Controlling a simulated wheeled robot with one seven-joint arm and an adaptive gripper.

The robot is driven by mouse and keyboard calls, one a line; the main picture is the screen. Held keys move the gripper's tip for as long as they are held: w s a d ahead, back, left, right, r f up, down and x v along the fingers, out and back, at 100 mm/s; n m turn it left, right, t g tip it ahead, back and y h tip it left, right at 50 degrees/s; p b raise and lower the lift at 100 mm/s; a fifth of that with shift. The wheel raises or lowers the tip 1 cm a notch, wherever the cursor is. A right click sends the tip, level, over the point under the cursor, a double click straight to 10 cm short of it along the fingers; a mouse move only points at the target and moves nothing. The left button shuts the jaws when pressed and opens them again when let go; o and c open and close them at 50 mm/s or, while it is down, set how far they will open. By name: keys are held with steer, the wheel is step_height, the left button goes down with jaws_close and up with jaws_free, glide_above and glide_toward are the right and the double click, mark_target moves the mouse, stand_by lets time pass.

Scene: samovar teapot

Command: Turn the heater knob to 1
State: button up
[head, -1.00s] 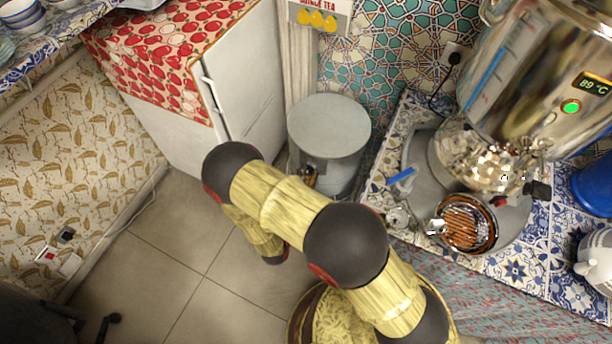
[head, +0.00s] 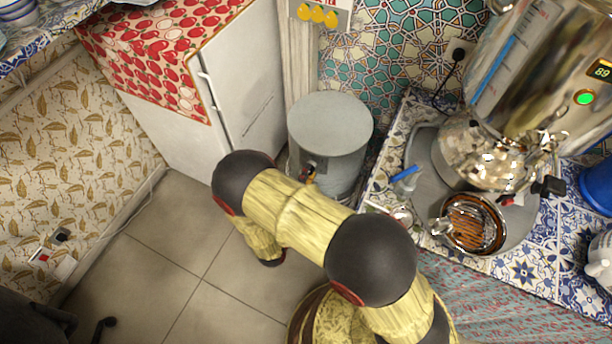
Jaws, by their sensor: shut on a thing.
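The big steel samovar (head: 535,75) stands on the tiled counter at the right. It has a lit green button (head: 585,98) and a small display (head: 602,71) reading 89, cut by the right edge. Its tap (head: 547,187) has a dark handle at the lower front. I cannot make out a heater knob or its markings. My bamboo-patterned arm, with dark round joints, crosses the lower middle and runs out at the bottom edge. My gripper is not in view, so its hold and its place relative to the knob are hidden.
A round metal piece with an orange-brown grate (head: 473,222) sits below the tap. A grey cylinder (head: 330,125) stands behind my arm, beside the white fridge (head: 245,90). A blue container (head: 598,186) and white teapot (head: 600,258) are at the right edge. Floor (head: 165,250) at left is open.

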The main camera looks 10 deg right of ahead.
steer(key=shift+f, duration=0.1)
stand_by(0.3)
steer(key=o, duration=1.1)
steer(key=shift+o, duration=0.3)
steer(key=v, duration=1.2)
steer(key=shift+c, duration=0.3)
